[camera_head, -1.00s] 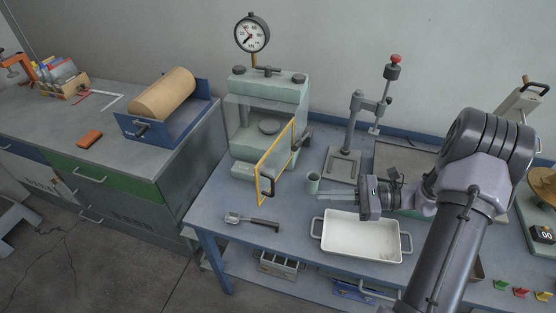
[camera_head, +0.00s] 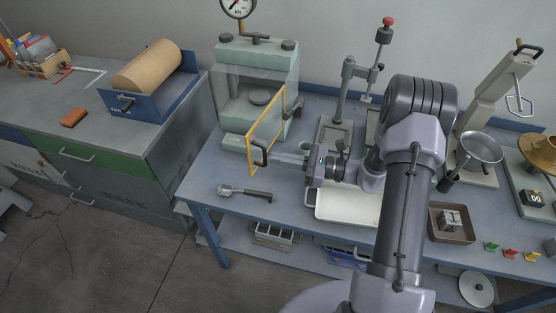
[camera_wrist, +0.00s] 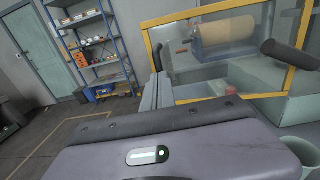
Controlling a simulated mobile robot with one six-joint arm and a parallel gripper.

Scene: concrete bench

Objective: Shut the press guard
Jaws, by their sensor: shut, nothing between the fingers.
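The press (camera_head: 256,68) is a pale green machine at the back left of the bench, with a dial gauge on top. Its guard (camera_head: 266,128) is a clear panel in a yellow frame, standing open and swung out toward the bench front. A dark handle (camera_head: 260,154) sits on its outer edge. The guard also shows in the wrist view (camera_wrist: 150,42), filling the upper right. My gripper (camera_head: 274,156) is shut and empty, its fingers pointing left, close beside the guard's outer end. In the wrist view, the fingers (camera_wrist: 157,92) are near the frame's edge; I cannot tell if they touch.
A white tray (camera_head: 345,209) lies partly under my arm. A scoop (camera_head: 243,193) lies on the front left of the bench. A small cup (camera_head: 305,146) stands behind my gripper. A stand with a red knob (camera_head: 388,22) rises behind. Floor gap at left.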

